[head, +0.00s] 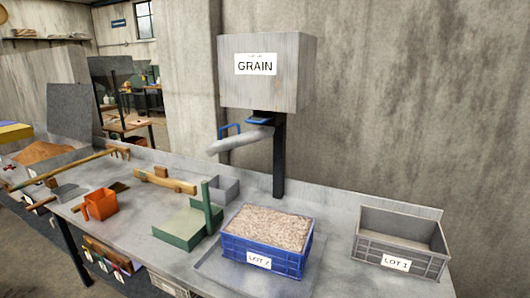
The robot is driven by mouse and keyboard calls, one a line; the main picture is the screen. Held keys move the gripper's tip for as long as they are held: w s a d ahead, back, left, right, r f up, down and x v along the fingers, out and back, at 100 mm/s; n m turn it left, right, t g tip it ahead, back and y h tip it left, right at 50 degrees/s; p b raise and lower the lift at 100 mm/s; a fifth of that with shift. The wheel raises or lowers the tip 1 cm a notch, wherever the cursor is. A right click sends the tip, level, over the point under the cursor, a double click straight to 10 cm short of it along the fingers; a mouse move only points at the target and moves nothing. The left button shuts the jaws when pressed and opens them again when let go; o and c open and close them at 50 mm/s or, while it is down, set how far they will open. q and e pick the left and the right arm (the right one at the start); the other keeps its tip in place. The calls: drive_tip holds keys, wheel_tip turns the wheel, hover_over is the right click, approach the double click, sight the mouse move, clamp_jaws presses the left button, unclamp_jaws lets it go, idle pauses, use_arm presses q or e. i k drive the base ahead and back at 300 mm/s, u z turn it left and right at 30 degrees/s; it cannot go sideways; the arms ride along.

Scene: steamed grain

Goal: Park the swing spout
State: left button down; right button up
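The swing spout (240,140) is a pale grey tube below the white box marked GRAIN (290,65). It reaches out to the left from near the dark post (279,165), and its free end tips slightly down. A blue handle (229,127) stands on the spout, and a blue flat piece (261,121) sits above its inner end. A blue crate (262,258) full of grain stands on the bench, in front and to the right of the spout's free end. Neither of my grippers shows in the head view.
An empty grey crate marked LOT 1 (401,262) stands at the right. A green scale-like stand (182,232), an orange jug (101,205), a wooden-handled rake (75,166) and a wooden piece (165,181) occupy the bench's left half. Bare bench lies between the crates.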

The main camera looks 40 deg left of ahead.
sight(265, 132)
drive_tip(key=u, duration=0.05)
drive_tip(key=k, duration=0.65)
drive_tip(key=u, duration=0.4)
drive_tip(key=i, duration=0.7)
drive_tip(key=u, duration=0.3)
